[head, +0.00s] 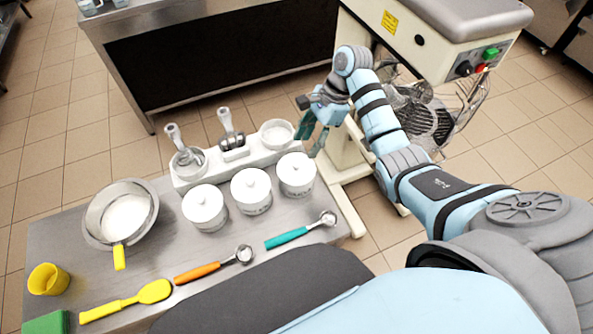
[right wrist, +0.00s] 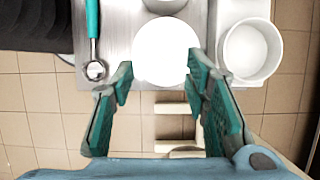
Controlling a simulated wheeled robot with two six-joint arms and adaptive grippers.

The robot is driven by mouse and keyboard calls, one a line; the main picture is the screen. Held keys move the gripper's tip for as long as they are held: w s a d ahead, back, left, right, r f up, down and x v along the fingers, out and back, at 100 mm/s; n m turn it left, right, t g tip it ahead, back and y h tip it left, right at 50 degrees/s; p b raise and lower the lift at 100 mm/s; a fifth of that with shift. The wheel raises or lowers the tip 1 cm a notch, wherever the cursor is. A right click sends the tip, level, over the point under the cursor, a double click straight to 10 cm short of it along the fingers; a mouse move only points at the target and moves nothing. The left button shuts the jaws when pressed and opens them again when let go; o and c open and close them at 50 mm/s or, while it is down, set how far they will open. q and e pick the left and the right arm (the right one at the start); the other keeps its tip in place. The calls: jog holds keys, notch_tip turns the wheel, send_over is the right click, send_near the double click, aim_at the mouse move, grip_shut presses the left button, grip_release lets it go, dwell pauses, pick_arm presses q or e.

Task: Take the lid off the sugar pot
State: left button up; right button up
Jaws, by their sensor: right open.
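All three lids are on. My right gripper (head: 311,136) is open and empty, above and just behind the right pot. In the right wrist view, the round white lid (right wrist: 166,48) of that pot lies ahead of the spread fingertips, apparently not gripped. My left gripper is not in view.
A white holder (head: 182,181) behind the pots carries two handled tools and an open white bowl (head: 277,134). A mixer (head: 440,30) stands behind my right arm.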

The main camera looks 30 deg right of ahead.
aim_at(297, 163)
jog(key=x, duration=0.3)
jog(key=b+x, duration=0.1)
jog(key=x, duration=0.2)
jog(key=w+d+x, duration=0.1)
jog(key=x, duration=0.2)
jog(key=shift+f, duration=0.2)
jog(key=shift+s+r, duration=0.1)
jog(key=c, duration=0.9)
